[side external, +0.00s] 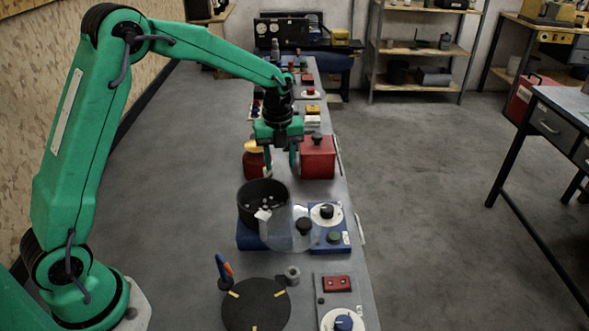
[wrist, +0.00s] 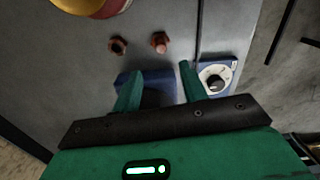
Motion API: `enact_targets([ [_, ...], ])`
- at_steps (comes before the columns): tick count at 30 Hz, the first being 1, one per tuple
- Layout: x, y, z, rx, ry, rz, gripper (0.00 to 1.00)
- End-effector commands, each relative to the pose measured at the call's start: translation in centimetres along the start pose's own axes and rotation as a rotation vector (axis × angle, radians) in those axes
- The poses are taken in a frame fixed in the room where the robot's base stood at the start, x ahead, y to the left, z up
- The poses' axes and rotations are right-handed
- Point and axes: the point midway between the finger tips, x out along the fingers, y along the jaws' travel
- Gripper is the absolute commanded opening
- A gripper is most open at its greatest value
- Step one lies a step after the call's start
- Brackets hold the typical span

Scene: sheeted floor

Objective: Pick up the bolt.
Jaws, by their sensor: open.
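The bolt (wrist: 160,42), reddish-brown, rests on the grey surface in the wrist view, just beyond my fingertips and roughly centred between them. A similar reddish-brown nut-like piece with a dark hole (wrist: 118,46) lies to its left. My gripper (wrist: 158,70) is open, with nothing held between its green fingers. In the side external view my gripper (side external: 281,165) points down over the bench, between a red bottle with a yellow top (side external: 256,160) and a red box (side external: 317,158). I cannot make out the bolt in that view.
A black pot (side external: 263,202) on a blue base stands nearer the camera. A blue unit with a knob (side external: 330,238) is to its right; a similar one shows in the wrist view (wrist: 217,78). A dark round plate (side external: 256,305) lies in front.

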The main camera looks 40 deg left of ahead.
Motion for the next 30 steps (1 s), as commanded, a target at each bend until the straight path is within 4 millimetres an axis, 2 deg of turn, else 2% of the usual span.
enact_targets([
  [3, 0.9, -0.3, 0.3, 0.051, 0.008, 0.009, 0.43],
  [11, 1.3, -0.4, 0.4, 0.069, 0.009, 0.011, 0.43],
  [21, 3.6, -0.3, 0.4, 0.067, 0.010, 0.011, 0.43],
  [30, 4.2, -0.3, 0.5, 0.067, 0.010, 0.011, 0.43],
])
